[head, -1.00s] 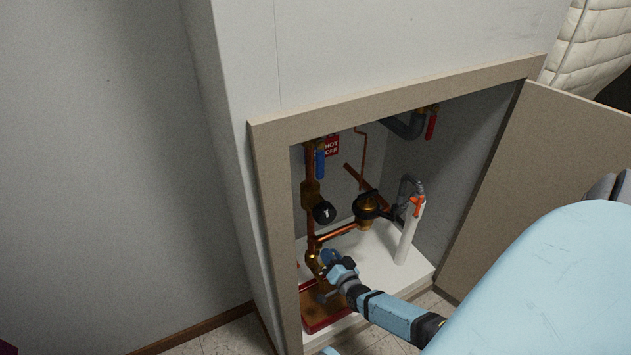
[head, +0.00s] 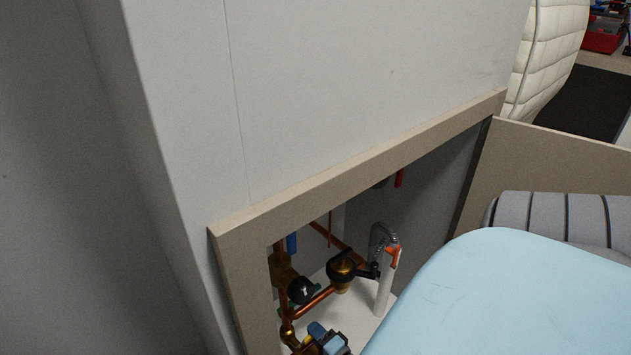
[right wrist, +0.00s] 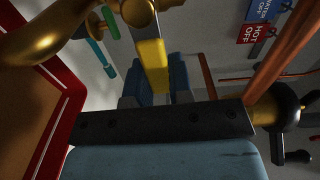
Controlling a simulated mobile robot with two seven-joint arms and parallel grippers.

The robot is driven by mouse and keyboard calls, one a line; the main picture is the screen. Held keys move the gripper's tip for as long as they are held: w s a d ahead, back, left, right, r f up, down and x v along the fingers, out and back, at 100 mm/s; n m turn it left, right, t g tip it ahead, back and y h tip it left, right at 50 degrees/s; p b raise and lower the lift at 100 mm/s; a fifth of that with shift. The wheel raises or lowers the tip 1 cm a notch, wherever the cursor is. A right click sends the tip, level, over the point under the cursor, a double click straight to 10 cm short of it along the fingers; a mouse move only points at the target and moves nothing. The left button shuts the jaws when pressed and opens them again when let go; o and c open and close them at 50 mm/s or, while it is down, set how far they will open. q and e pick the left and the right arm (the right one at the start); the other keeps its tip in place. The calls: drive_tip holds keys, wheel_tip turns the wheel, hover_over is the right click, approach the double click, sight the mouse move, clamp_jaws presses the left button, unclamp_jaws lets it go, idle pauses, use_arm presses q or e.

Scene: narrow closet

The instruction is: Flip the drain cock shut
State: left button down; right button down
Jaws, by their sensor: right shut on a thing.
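The drain cock's brass body (right wrist: 137,12) is at the top of the right wrist view, with a yellow lever (right wrist: 151,58) hanging down from it. My right gripper (right wrist: 158,82) has blue fingers closed around the lower end of this lever. In the head view my right gripper (head: 325,338) is at the bottom edge, low in the wall opening beside brass and copper pipework (head: 289,332). My left gripper is not in view.
A red-rimmed tray (right wrist: 74,105) lies at the left of the right wrist view. A black-capped brass fitting (head: 341,270), a round black knob (head: 301,290) and a white standpipe (head: 384,287) stand close by. The beige opening frame (head: 360,167) and open door (head: 560,165) bound the space.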

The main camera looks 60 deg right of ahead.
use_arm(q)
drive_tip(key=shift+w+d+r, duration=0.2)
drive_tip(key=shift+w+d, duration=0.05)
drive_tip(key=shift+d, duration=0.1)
use_arm(e)
drive_tip(key=shift+s+a+f+m, duration=0.1)
drive_tip(key=shift+a+f+m, duration=0.05)
drive_tip(key=shift+f+m, duration=0.2)
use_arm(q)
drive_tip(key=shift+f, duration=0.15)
use_arm(e)
drive_tip(key=c, duration=1)
unclamp_jaws()
drive_tip(key=shift+r, duration=0.1)
use_arm(q)
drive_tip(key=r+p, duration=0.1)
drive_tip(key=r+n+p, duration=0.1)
drive_tip(key=p, duration=0.1)
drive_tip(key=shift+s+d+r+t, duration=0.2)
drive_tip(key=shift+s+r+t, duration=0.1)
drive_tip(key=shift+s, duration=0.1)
use_arm(e)
drive_tip(key=v, duration=1.2)
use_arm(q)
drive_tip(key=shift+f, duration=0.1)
